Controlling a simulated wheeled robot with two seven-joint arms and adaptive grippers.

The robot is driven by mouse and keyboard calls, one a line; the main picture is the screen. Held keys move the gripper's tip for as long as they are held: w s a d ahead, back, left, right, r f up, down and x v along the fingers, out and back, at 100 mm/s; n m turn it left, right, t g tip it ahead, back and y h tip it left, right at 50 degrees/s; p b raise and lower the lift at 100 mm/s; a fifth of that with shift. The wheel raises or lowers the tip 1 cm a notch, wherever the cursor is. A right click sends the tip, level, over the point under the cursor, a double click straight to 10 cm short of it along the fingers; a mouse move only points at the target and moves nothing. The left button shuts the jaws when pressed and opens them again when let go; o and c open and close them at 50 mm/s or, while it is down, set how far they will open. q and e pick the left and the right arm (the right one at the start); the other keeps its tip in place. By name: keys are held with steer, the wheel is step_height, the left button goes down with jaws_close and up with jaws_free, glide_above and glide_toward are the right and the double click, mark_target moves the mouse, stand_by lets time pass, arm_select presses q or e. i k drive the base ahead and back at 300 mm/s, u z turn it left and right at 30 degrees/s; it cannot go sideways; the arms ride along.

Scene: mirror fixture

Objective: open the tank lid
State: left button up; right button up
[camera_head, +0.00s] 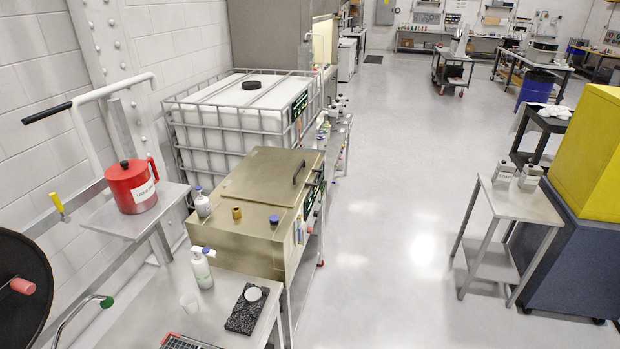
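A brownish metal tank (240,243) stands left of centre in the head view. Its flat hinged-looking lid (262,176) lies shut on top. A dark handle (299,172) sits near the lid's right edge. Behind it is a white caged tank (228,118) with a black round cap (251,85) on its top. The cap appears seated. Neither of my grippers shows in this view.
A red canister (131,186) stands on a small shelf at left. A grey side table (514,203) and yellow cabinet (592,150) stand at right. The middle floor is clear.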

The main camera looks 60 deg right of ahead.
mark_target(274, 176)
steer(key=k, duration=0.25)
steer(key=z, duration=2.5)
steer(key=i, duration=3.55)
steer(key=u, duration=3)
